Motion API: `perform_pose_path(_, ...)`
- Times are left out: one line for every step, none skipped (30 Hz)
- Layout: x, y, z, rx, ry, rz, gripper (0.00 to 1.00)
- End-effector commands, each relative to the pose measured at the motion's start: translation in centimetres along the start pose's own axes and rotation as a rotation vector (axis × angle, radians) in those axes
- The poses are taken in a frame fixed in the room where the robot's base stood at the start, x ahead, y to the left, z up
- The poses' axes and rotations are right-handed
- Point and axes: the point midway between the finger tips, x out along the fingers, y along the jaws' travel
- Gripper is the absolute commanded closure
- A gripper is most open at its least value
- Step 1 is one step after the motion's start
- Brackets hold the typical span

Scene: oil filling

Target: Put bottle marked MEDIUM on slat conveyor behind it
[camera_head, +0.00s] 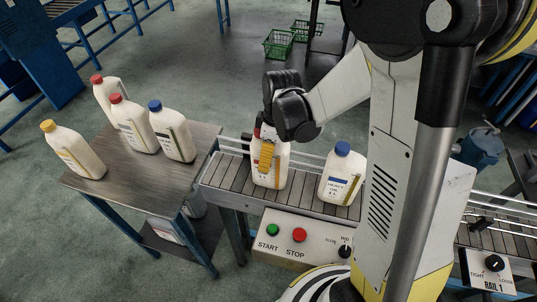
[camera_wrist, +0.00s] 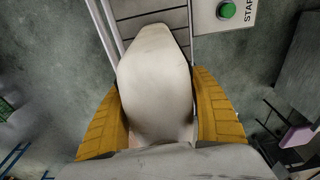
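A white bottle (camera_head: 270,175) with a reddish cap, mostly covered by my gripper, stands roughly upright on the slat conveyor (camera_head: 222,177). My gripper (camera_head: 266,157) is around its upper part. In the wrist view the white bottle body (camera_wrist: 157,80) fills the space between the yellow fingers (camera_wrist: 160,115), which lie close along both sides. The gripper looks shut on it. I cannot read this bottle's label, so I cannot tell whether it says MEDIUM. Whether its base fully bears on the slats is hard to tell.
A blue-capped bottle (camera_head: 341,175) stands to the right on the conveyor. Several white bottles with red, blue and yellow caps stand on the side table (camera_head: 120,182) at left. A control box (camera_head: 285,240) with START and STOP buttons is in front. Green crates (camera_head: 278,43) lie behind.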

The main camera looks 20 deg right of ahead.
Motion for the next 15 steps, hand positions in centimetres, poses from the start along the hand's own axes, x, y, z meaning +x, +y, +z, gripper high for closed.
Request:
perform_pose_path(-0.1, 0.0, 0.0, 0.0, 0.0, 0.0, 0.24)
perform_pose_path(-0.1, 0.0, 0.0, 0.0, 0.0, 0.0, 0.24)
perform_pose_path(-0.1, 0.0, 0.0, 0.0, 0.0, 0.0, 0.24)
perform_pose_path(-0.1, 0.0, 0.0, 0.0, 0.0, 0.0, 0.24)
perform_pose_path(-0.1, 0.0, 0.0, 0.0, 0.0, 0.0, 0.24)
perform_pose_path(-0.1, 0.0, 0.0, 0.0, 0.0, 0.0, 0.24)
perform_pose_path(-0.1, 0.0, 0.0, 0.0, 0.0, 0.0, 0.24)
perform_pose_path(-0.1, 0.0, 0.0, 0.0, 0.0, 0.0, 0.24)
perform_pose_path(-0.1, 0.0, 0.0, 0.0, 0.0, 0.0, 0.24)
perform_pose_path(-0.2, 0.0, 0.0, 0.0, 0.0, 0.0, 0.24)
perform_pose_path(-0.4, 0.0, 0.0, 0.0, 0.0, 0.0, 0.24)
perform_pose_path(-0.7, 0.0, -0.1, 0.0, 0.0, 0.0, 0.24)
perform_pose_path(-1.0, 0.0, 0.0, 0.0, 0.0, 0.0, 0.24)
perform_pose_path(-1.5, 0.0, 0.0, 0.0, 0.0, 0.0, 0.24)
perform_pose_path(-2.2, 0.0, 0.0, 0.0, 0.0, 0.0, 0.24)
